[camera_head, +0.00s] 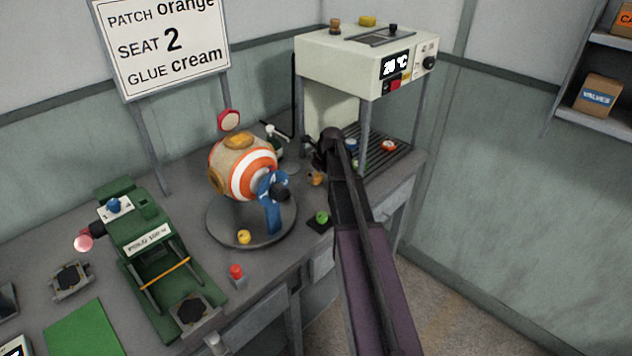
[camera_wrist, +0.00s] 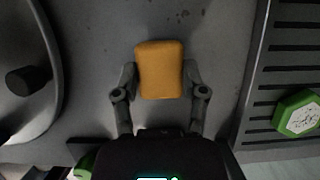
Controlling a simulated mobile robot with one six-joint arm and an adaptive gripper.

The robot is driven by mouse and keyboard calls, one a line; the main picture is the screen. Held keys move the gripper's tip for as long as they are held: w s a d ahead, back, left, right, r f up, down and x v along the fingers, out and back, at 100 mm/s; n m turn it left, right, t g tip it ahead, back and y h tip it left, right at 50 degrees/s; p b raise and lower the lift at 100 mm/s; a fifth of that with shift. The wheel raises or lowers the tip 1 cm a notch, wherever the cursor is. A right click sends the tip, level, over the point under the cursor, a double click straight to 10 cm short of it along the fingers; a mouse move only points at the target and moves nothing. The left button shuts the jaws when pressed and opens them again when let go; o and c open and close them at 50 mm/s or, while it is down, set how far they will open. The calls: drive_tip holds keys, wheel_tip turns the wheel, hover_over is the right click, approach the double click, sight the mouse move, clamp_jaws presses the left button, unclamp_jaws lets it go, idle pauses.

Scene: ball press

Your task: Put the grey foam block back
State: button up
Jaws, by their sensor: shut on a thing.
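My gripper (camera_wrist: 160,82) is shut on an orange-yellow block (camera_wrist: 160,60) with rounded edges, one finger against each side. The block stands out against the dark grey bench in the wrist view. In the head view it shows as a small orange patch (camera_head: 316,179) below my dark wrist, between the striped ball and the slatted rack. I cannot make out a grey foam block in either view; the block in my gripper looks orange, not grey.
The striped ball (camera_head: 244,168) sits on a round turntable (camera_head: 222,236) to the left. A cream machine (camera_head: 350,62) stands over a slatted rack (camera_head: 402,152) holding several small pieces. A green press (camera_head: 140,232) and a red button (camera_head: 236,272) are further left.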

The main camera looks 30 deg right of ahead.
drive_tip(key=shift+f+b, duration=0.4)
drive_tip(key=shift+f, duration=0.25)
drive_tip(key=shift+f, duration=0.1)
drive_tip(key=o, duration=1)
drive_tip(key=p+v, duration=0.2)
drive_tip(key=v, duration=0.1)
drive_tip(key=shift+w+p, duration=0.1)
drive_tip(key=shift+p, duration=0.25)
drive_tip(key=p+v, duration=0.8)
drive_tip(key=v, duration=0.1)
drive_tip(key=shift+d, duration=0.1)
idle(0.3)
